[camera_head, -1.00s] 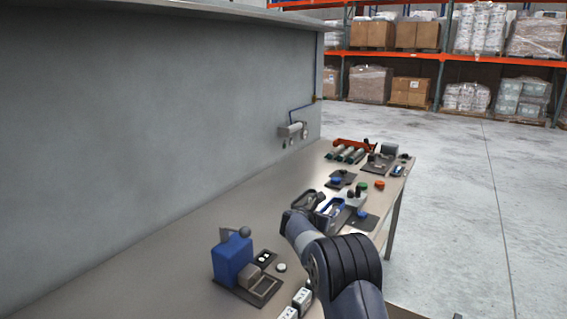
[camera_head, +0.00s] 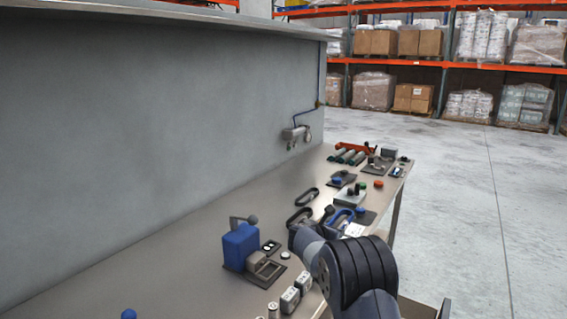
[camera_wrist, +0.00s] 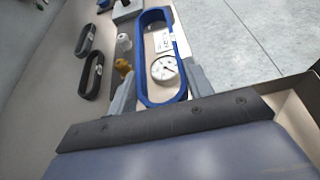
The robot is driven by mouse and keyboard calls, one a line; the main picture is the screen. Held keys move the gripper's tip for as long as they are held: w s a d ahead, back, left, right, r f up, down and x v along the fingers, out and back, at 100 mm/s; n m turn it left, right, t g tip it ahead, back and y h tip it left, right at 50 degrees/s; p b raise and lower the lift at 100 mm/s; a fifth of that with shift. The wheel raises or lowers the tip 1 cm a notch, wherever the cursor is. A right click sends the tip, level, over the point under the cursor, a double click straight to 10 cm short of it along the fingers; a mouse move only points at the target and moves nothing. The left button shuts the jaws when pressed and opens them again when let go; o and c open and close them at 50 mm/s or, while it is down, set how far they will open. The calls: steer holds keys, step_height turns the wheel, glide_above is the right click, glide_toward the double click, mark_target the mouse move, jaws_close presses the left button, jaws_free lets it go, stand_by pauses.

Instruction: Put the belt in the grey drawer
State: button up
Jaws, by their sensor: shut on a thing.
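My gripper (camera_wrist: 160,82) is shut on a blue belt (camera_wrist: 181,46), a long closed loop with a white label. The belt lies between the grey fingers in the wrist view. It also shows in the head view (camera_head: 343,217), just beyond my arm, by the bench's right edge. I cannot tell how far it is above the bench. A dark-edged open box-like part below the bench's right side, likely the grey drawer (camera_head: 444,308), is mostly cut off at the bottom of the head view. A dark edge and pale inside (camera_wrist: 296,118) show at right in the wrist view.
Two black belts (camera_head: 307,197) (camera_wrist: 92,77) lie on the bench. A white dial gauge (camera_wrist: 164,68) shows through the blue loop. A blue device (camera_head: 240,247) and white socket boxes (camera_head: 290,299) stand nearer. Floor to the right is clear.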

steer(key=s+f+n+y, duration=0.1)
steer(key=s+f, duration=0.1)
steer(key=s, duration=1)
steer(key=s+f+n+t+y, duration=0.1)
steer(key=s+f+n+y, duration=0.1)
steer(key=s, duration=1)
steer(key=shift+s+f+t+y, duration=0.15)
steer(key=shift+s+t+y, duration=0.15)
steer(key=shift+s, duration=0.05)
